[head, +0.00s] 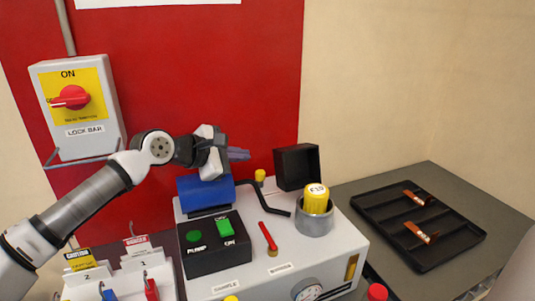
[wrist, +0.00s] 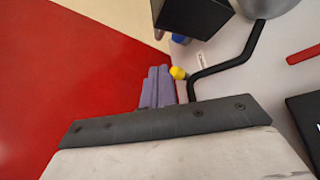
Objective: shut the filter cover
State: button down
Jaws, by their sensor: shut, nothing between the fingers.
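The filter cover looks to be the black open box (head: 297,166), standing raised behind the grey cup (head: 314,222). A yellow filter cartridge (head: 316,199) with a white label sits upright in that cup. The cover also shows at the top of the wrist view (wrist: 194,14), beside the grey cup (wrist: 268,6). My gripper (head: 240,154) is shut and empty, with its fingers pointing right above the machine, left of the cover and apart from it. Its purple-grey fingers show in the wrist view (wrist: 158,88).
A bent black rod (head: 268,197) lies between gripper and cup, near a yellow knob (head: 260,176). A blue cylinder (head: 205,193) is below my wrist. A red lever (head: 268,237) stands in front. A black tray (head: 418,222) with copper-coloured pieces lies right. A switch box (head: 77,108) hangs left.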

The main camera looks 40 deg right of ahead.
aim_at(293, 165)
jog(key=p+x, duration=0.3)
jog(key=x, duration=0.6)
jog(key=shift+d+f, duration=0.15)
jog(key=shift+d, duration=0.05)
jog(key=shift+b, duration=0.55)
